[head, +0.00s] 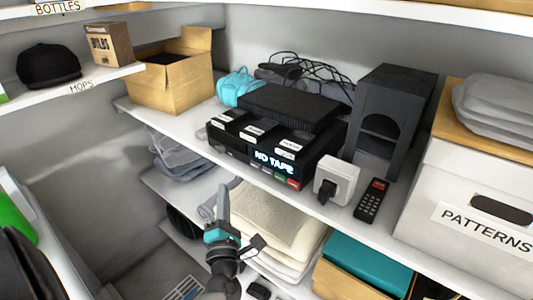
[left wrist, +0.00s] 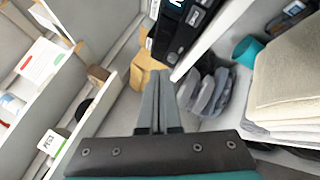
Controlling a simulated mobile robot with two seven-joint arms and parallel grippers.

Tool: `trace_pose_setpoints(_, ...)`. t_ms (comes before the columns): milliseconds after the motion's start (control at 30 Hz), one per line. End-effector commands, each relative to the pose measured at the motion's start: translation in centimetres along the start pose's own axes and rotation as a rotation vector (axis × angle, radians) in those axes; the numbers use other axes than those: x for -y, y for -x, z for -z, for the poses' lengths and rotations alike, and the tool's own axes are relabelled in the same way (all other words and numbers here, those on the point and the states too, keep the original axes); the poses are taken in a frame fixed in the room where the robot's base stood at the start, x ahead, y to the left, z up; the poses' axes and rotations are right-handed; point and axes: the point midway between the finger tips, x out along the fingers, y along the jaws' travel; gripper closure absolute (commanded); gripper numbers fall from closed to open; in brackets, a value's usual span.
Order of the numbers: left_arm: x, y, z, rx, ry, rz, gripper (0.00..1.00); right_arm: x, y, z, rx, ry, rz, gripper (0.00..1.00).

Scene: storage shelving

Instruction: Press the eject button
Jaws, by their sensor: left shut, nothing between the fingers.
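The black tape player (head: 262,160) sits on the middle shelf, with a lit "NO TAPE" display (head: 273,161) on its front. A row of small buttons runs under the display, with a red one (head: 293,184) at the right end. Their labels are too small to read, so I cannot tell which is eject. Part of the player shows at the top of the left wrist view (left wrist: 172,40). My left gripper (head: 222,190) is shut and empty, below and left of the player's front, apart from it. Its closed fingers (left wrist: 158,80) point forward in the left wrist view. My right gripper is not in view.
Black boxes with white labels (head: 252,132) and a ribbed black box (head: 290,107) lie on the player. Folded towels (head: 270,220) lie on the shelf below.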

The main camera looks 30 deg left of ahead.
Motion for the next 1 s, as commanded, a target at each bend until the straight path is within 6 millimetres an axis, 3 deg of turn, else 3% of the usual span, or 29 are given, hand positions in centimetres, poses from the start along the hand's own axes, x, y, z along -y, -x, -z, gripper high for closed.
trace_pose_setpoints(533,0.1,-0.5,-0.1,-0.011,0.010,-0.007,1.00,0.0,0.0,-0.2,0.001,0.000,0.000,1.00)
trace_pose_setpoints(1000,3.3,-4.8,-3.2,-0.011,0.010,-0.007,1.00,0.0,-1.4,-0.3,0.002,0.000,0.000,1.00)
